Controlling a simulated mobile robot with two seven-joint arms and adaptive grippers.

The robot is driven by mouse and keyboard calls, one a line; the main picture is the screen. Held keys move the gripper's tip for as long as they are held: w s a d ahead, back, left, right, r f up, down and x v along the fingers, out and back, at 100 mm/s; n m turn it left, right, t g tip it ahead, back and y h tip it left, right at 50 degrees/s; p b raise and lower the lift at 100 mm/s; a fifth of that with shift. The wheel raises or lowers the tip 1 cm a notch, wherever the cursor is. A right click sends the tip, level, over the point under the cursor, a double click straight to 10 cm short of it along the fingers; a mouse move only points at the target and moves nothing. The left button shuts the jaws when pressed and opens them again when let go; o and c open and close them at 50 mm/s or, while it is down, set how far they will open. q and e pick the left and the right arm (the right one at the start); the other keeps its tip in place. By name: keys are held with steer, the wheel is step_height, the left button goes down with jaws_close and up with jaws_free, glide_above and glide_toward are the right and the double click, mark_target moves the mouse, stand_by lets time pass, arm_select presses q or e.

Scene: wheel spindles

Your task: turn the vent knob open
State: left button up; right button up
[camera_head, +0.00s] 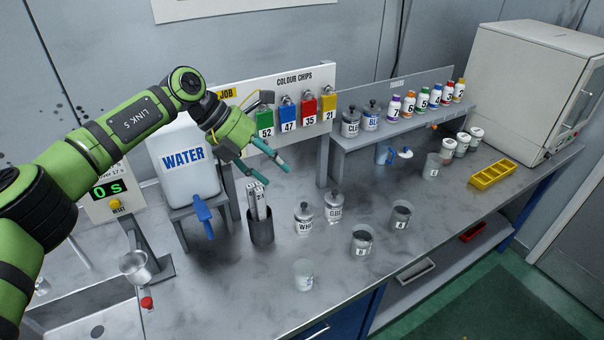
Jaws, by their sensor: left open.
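A white water container (184,160) labelled WATER stands on a grey stand, with a blue tap (204,218) at its lower front. I cannot make out a vent knob on it; its top is partly hidden behind my left arm. My left gripper (275,175) is open and empty, pointing down and right. It is in the air to the right of the container, in front of the colour chips board and above the dark holder. My right gripper is not in view.
Below my gripper is a dark holder (260,227) with grey sticks. Two labelled jars (333,207) and several cups stand on the bench. A sink (95,315) is at left, a white cabinet (530,90) at right.

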arm_select(q)
steer(key=s+d+f+h, duration=0.1)
steer(key=s+d+h, duration=0.1)
steer(key=d, duration=0.4)
steer(key=shift+d+f+h, duration=0.2)
steer(key=shift+h, duration=0.2)
steer(key=shift+w, duration=0.1)
